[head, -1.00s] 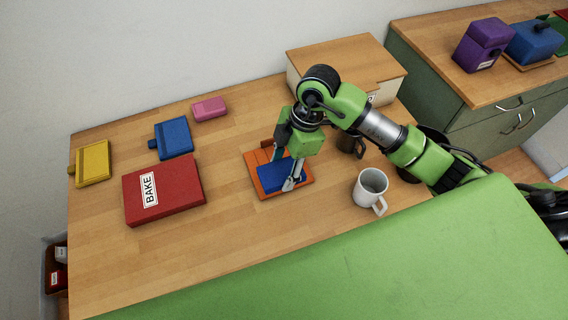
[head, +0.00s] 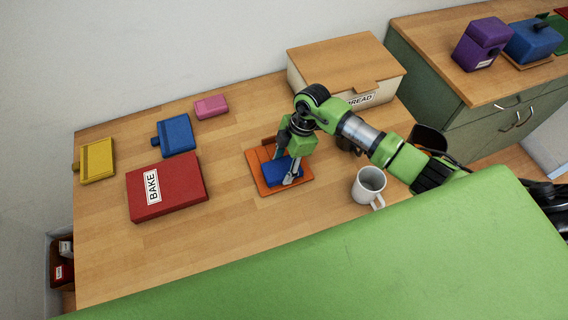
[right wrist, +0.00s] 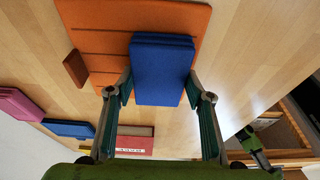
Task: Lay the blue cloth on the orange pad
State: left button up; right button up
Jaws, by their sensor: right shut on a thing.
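The blue cloth (head: 281,174) is a folded block over the orange pad (head: 268,188) on the wooden table. My right gripper (head: 287,172) is above the pad with its fingers on either side of the cloth. In the right wrist view the cloth (right wrist: 162,72) sits between the fingertips (right wrist: 160,88), with the orange pad (right wrist: 110,35) behind it. The gripper is shut on the cloth. I cannot tell whether the cloth touches the pad.
A white mug (head: 368,186) stands right of the pad. A red BAKE box (head: 180,186) lies to the left, with yellow (head: 97,162), blue (head: 176,136) and pink (head: 211,107) items behind. A bread box (head: 345,65) stands at the back. The front left table is clear.

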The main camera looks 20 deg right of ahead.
jog(key=shift+f, duration=0.2)
jog(key=o, duration=1)
jog(key=shift+r, duration=0.15)
jog(key=b+v, duration=0.1)
jog(key=v, duration=1.1)
jog(key=shift+r+b, duration=0.1)
jog(key=shift+b, duration=0.2)
